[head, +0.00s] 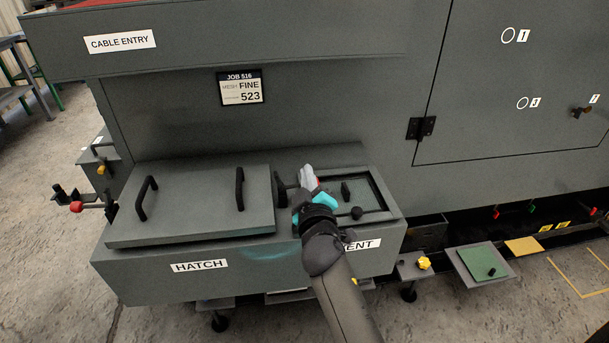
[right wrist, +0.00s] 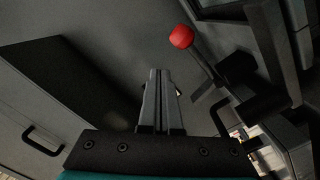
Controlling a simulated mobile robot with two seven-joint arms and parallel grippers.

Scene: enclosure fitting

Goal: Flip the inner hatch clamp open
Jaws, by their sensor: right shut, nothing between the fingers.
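The hatch lid (head: 195,205) is a flat grey panel with two black handles, lying shut on the box marked HATCH. The inner hatch clamp (head: 280,188) is at the lid's right edge, largely hidden by my right gripper (head: 307,178). In the right wrist view the clamp's red ball knob (right wrist: 181,37) sits at the end of a dark lever, running down to a black bracket. My right gripper's fingers (right wrist: 160,85) are shut and empty, to the left of and below the knob, with a gap visible between them. My left gripper is in neither view.
The outer clamp (head: 76,207), also red-knobbed, is at the lid's left side. Right of my gripper is the vent panel (head: 372,193) with a black ball-ended lever. The machine wall (head: 330,110) rises behind. A green plate (head: 482,263) is low on the right.

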